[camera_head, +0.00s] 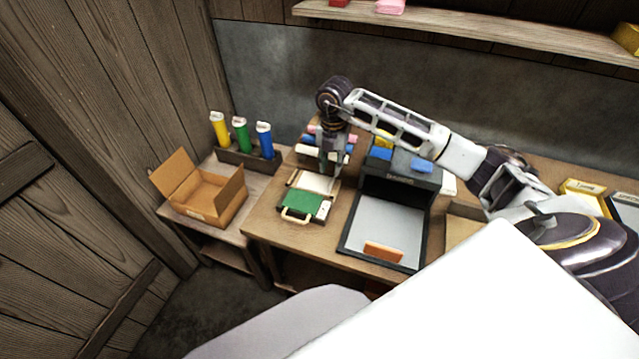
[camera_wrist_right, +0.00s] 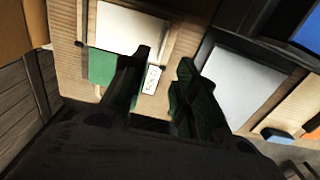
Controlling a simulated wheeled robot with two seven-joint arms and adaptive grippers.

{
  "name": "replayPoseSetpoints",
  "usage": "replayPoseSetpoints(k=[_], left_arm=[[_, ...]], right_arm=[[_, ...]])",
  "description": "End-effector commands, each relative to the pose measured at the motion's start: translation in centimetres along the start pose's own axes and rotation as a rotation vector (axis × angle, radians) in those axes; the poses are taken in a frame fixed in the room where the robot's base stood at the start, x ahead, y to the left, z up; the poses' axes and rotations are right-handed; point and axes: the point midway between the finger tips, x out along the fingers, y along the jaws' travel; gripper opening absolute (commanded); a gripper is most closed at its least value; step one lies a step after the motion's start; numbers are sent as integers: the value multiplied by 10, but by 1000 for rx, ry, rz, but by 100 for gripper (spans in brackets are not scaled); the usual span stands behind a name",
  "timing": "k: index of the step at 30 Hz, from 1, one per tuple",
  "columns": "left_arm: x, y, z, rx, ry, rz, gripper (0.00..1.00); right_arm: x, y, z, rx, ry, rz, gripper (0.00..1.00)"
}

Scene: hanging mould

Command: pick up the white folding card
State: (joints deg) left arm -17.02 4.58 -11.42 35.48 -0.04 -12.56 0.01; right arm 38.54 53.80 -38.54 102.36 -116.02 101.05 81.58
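A small white card with dark markings (camera_head: 323,210) lies at the right edge of a green panel with a pale handle (camera_head: 297,203) on the table. In the right wrist view the white card (camera_wrist_right: 152,80) shows between the fingers. I cannot tell whether it is folded. My right gripper (camera_head: 333,182) points down above the far side of the green panel and a white sheet in a wooden frame (camera_head: 313,181). Its two dark fingers (camera_wrist_right: 164,60) are apart with nothing held between them; the card appears below them. My left gripper is not in view.
A black-framed grey tray (camera_head: 375,230) with an orange block (camera_head: 383,251) lies to the right. An open cardboard box (camera_head: 205,195) and a rack with yellow, green and blue tubes (camera_head: 240,135) stand left. A shelf (camera_head: 480,28) runs above. Stacked coloured items crowd the back.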

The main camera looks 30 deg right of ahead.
Motion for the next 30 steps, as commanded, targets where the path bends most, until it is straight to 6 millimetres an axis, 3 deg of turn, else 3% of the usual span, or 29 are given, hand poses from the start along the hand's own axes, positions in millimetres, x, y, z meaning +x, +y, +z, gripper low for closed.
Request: replayPoseSetpoints(k=[9,23,30], left_arm=[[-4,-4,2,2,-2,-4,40],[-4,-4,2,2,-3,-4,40],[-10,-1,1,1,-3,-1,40]], right_arm=[[34,0,0,-1,0,0,29],[38,0,0,-1,0,1,29],[55,-1,0,1,2,-1,29]])
